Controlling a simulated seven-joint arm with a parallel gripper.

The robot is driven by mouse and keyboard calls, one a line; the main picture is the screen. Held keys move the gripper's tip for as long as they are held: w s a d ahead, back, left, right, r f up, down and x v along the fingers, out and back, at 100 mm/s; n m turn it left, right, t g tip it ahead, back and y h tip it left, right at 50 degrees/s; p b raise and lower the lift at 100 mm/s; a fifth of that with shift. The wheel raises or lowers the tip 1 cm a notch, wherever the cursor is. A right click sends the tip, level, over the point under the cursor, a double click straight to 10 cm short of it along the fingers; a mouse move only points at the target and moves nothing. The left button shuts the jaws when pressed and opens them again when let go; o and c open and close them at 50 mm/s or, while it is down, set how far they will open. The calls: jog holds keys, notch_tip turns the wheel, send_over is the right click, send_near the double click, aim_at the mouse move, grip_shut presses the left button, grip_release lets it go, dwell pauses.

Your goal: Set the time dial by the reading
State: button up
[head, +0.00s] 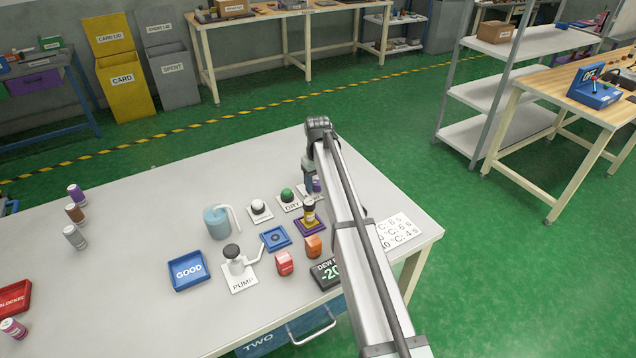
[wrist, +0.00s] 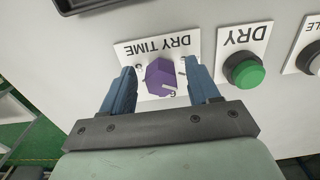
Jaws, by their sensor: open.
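A purple dial (wrist: 160,76) sits on a white plate labelled DRY TIME (wrist: 158,50), seen upside down in the wrist view. A pale mark shows on the dial's lower right side; the numbers around it are partly hidden. My gripper (wrist: 160,70) is open, with one blue finger on each side of the dial and gaps visible. In the head view the dial (head: 317,185) is a small purple patch beside my arm. A dark display (head: 328,273) reads DEW and -20, its right part hidden by my arm. A white card (head: 398,232) lists temperatures with 8 s, 6 s and 4 s, partly hidden.
A green DRY button (wrist: 244,71) is close to the right finger in the wrist view. In the head view a white button (head: 259,206), a blue square fixture (head: 275,238), a pump (head: 236,260) and a blue GOOD tray (head: 188,271) stand left of my arm.

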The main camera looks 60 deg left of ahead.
jog(key=c, duration=1)
jog(key=shift+c, duration=0.2)
jog(key=shift+m, duration=0.3)
jog(key=m, duration=0.5)
jog(key=shift+s+a, duration=0.1)
jog(key=shift+s, duration=0.05)
jog(key=m, duration=0.6)
jog(key=shift+s+a, duration=0.1)
jog(key=o, duration=1)
